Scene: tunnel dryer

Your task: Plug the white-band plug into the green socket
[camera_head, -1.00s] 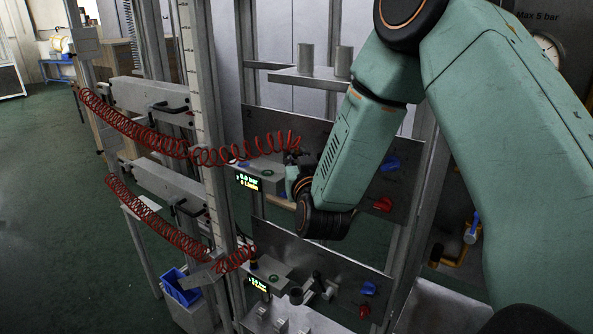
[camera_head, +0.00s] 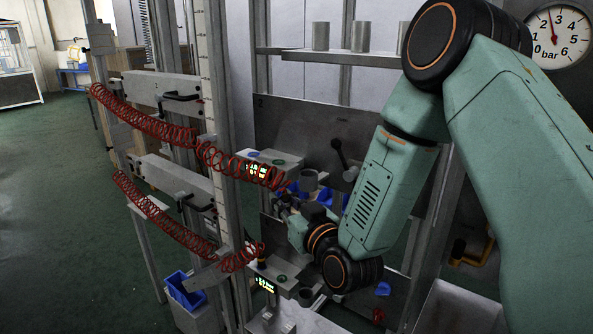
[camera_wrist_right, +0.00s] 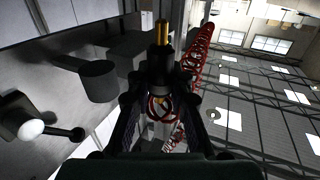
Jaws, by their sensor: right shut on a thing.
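My right gripper (camera_head: 284,203) is shut on a dark plug with a brass tip (camera_wrist_right: 162,35). In the right wrist view the tip points away from the gripper, with nothing touching it. In the head view the gripper is between the upper grey box (camera_head: 284,165) and the lower grey box (camera_head: 283,268). My left gripper is not in view.
The upper red hose (camera_head: 160,125) hangs from the left frame to my gripper. The lower red hose (camera_head: 170,220) ends at a yellow-marked plug (camera_head: 262,262) at the lower box. A blue bin (camera_head: 186,290) stands lower left.

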